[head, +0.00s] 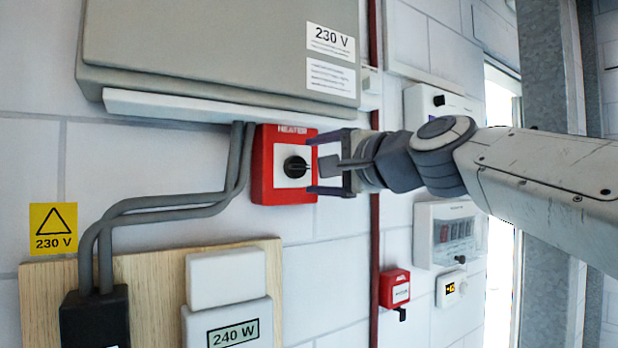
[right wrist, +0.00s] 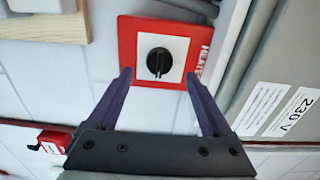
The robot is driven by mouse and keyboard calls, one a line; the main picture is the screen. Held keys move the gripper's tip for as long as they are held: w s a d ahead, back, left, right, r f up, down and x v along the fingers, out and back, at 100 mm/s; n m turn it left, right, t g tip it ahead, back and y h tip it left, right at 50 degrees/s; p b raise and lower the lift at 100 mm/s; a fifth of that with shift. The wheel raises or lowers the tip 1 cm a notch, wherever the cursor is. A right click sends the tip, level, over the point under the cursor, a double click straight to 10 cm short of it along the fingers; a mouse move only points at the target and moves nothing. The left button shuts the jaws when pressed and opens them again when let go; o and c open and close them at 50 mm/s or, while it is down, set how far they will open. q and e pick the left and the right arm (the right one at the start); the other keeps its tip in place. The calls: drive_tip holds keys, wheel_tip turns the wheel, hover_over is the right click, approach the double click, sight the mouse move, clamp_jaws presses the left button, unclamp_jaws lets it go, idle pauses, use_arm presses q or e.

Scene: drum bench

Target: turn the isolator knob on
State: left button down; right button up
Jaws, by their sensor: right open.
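The isolator is a red box (head: 262,165) with a white plate and a black knob (head: 295,167), fixed to the wall under the grey cabinet. A label reading "HEATER" runs along its top edge. In the right wrist view the knob (right wrist: 159,62) stands ahead of the jaws, with its pale mark near its lower side. My right gripper (head: 312,164) comes in from the right with its fingers apart, one above and one below knob height. It also shows in the right wrist view (right wrist: 158,78), empty, the knob beyond its fingertips. My left gripper is not in view.
A grey cabinet (head: 200,50) marked 230 V overhangs the red box. Grey conduits (head: 175,207) run close on its left. A red pipe (head: 375,235), a small red box (head: 394,288) and a white meter (head: 448,235) are to the right. A wooden board (head: 150,270) is below left.

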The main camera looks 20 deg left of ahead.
drive_tip(key=b+v, duration=0.2)
drive_tip(key=v, duration=0.4)
drive_tip(key=shift+f, duration=0.1)
